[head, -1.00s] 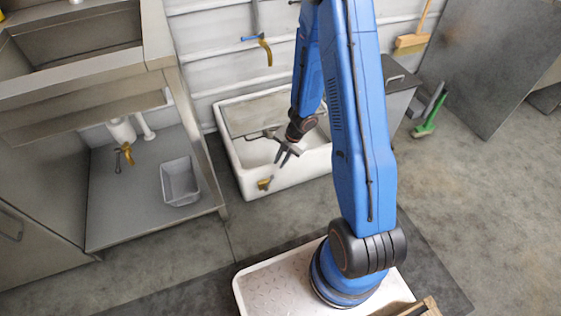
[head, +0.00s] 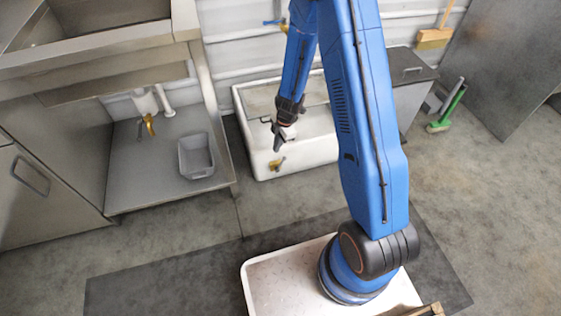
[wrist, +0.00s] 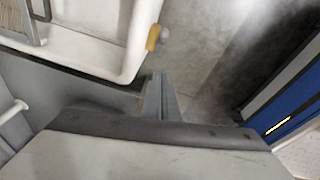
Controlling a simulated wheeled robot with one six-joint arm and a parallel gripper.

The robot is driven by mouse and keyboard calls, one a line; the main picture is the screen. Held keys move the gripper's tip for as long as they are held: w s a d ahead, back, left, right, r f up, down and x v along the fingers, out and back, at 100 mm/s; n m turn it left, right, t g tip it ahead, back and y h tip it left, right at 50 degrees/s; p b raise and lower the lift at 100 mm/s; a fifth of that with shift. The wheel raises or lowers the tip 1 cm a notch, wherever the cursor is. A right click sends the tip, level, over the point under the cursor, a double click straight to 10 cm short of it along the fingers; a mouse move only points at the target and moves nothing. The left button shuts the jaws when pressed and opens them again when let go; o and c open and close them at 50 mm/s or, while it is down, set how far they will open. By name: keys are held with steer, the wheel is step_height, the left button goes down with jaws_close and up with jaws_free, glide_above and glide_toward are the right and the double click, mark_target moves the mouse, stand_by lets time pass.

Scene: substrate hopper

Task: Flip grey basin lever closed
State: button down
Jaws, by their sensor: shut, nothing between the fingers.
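The yellow-brass lever (head: 276,163) sits low on the front of the white basin (head: 315,158), near its left corner. It also shows in the wrist view (wrist: 153,37) at the basin's outer corner. My gripper (head: 278,146) is shut and empty, just above this lever in the head view; in the wrist view its fingers (wrist: 160,88) lie together, apart from the lever. A second brass lever (head: 150,124) hangs under the steel sink, above and left of a small grey tub (head: 197,171). I cannot tell which lever the words "grey basin" mean.
A blue-handled wall tap (head: 276,22) is above the white basin, partly hidden by my arm. The steel sink bench (head: 120,38) stands at left. A grey cabinet (head: 410,68), green brush (head: 440,124) and broom (head: 434,38) are at right. Floor before the basin is clear.

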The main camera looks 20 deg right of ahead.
mark_target(285, 158)
steer(key=shift+w+d+f, duration=0.2)
steer(key=shift+d+f, duration=0.05)
steer(key=shift+f, duration=1.65)
steer(key=shift+w+d+f, duration=0.2)
steer(key=shift+d+f, duration=0.1)
steer(key=shift+f, duration=1.6)
steer(key=shift+w+d+f, duration=0.2)
steer(key=shift+d+f, duration=0.05)
steer(key=shift+f, duration=1.65)
steer(key=shift+d, duration=0.15)
steer(key=shift+d+f+y, duration=0.15)
steer(key=shift+d+y, duration=0.45)
steer(key=shift+y, duration=0.1)
steer(key=shift+d+f+y, duration=0.15)
steer(key=shift+d+y, duration=0.4)
steer(key=shift+y, duration=0.15)
steer(key=d+f, duration=0.4)
steer(key=shift+d+f, duration=0.45)
